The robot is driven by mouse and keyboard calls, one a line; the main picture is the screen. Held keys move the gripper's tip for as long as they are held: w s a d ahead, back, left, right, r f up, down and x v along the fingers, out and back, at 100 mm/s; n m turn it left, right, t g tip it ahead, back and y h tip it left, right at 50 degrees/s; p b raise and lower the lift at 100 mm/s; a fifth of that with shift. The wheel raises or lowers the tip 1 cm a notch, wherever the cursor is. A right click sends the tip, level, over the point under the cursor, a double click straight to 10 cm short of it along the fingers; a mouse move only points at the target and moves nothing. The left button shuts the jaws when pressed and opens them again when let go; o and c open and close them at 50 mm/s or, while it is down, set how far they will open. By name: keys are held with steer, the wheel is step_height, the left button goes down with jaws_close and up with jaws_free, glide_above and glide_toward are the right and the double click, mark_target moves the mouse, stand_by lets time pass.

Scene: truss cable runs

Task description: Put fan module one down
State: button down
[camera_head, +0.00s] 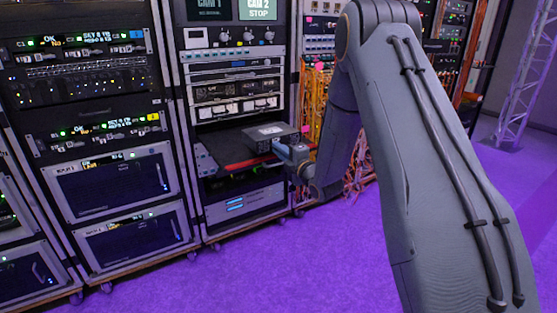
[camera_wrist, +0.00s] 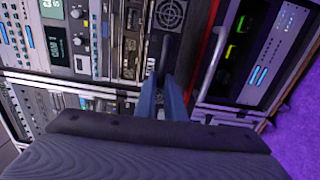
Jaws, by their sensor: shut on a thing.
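The fan module (camera_head: 268,132) is a grey box with a pale label on top. It is in the head view, at the mouth of an open bay in the middle rack. In the wrist view a round fan grille shows on its face (camera_wrist: 170,14). My gripper (camera_head: 291,152) has blue fingers and is shut on the near end of the module. In the wrist view the fingers (camera_wrist: 163,82) stand close together over a dark part of it. A red-edged dark shelf (camera_head: 238,163) lies just below the module; I cannot tell whether they touch.
The middle rack has vented units (camera_head: 235,88) above the bay and a unit with blue lights (camera_head: 243,205) below. Another rack (camera_head: 85,120) stands on the left. Orange cables (camera_head: 308,110) hang to the right of the bay. The purple floor (camera_head: 290,265) in front is clear.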

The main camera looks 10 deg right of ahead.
steer(key=shift+f, duration=1.6)
steer(key=shift+f, duration=0.15)
steer(key=shift+f+b, duration=0.15)
steer(key=shift+b, duration=0.15)
steer(key=c, duration=1.8)
jaws_free()
steer(key=shift+c, duration=0.2)
